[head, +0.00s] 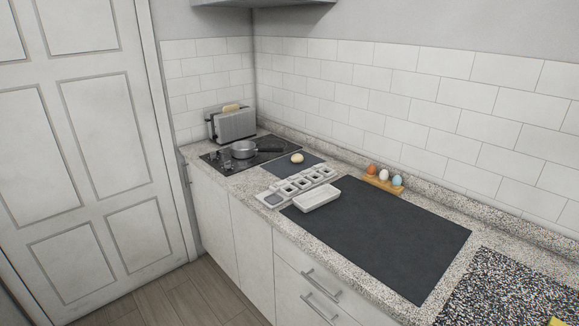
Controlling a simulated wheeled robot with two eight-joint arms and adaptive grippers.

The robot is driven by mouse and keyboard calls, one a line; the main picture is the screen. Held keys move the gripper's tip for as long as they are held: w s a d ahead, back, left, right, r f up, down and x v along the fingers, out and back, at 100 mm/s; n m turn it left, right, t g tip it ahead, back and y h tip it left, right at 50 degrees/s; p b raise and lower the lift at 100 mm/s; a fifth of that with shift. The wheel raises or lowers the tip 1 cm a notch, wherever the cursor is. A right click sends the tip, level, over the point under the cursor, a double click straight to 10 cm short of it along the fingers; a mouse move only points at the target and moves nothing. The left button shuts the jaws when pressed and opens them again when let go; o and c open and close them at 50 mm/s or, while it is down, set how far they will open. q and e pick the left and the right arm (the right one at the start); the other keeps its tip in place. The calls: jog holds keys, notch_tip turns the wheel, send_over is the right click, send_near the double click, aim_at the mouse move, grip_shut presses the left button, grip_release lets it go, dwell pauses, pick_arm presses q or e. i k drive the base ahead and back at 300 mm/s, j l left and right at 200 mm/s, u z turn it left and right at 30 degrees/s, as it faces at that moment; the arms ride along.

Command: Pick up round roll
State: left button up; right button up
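A small round tan roll (297,158) lies on a dark square mat (281,176) on the counter. The mat lies between the black cooktop and a white compartment tray. The roll stands clear of the things around it. Neither of my grippers shows in the head view.
A pan (243,150) sits on the cooktop (222,162), before a toaster (233,124) holding bread. A white compartment tray (270,199) and a white dish (318,198) stand nearer. A wooden holder (383,184) carries three eggs. The large dark mat (385,235) is mostly bare.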

aim_at(296, 158)
jog(key=i+j+z, duration=0.1)
jog(key=z, duration=0.2)
jog(key=i+j+z, duration=0.15)
jog(key=z, duration=0.15)
jog(key=i+j+z, duration=0.25)
jog(key=j, duration=0.15)
jog(key=j+z, duration=0.25)
jog(key=j, duration=0.15)
jog(key=i+j+z, duration=0.25)
jog(key=j, duration=0.2)
jog(key=k, duration=0.1)
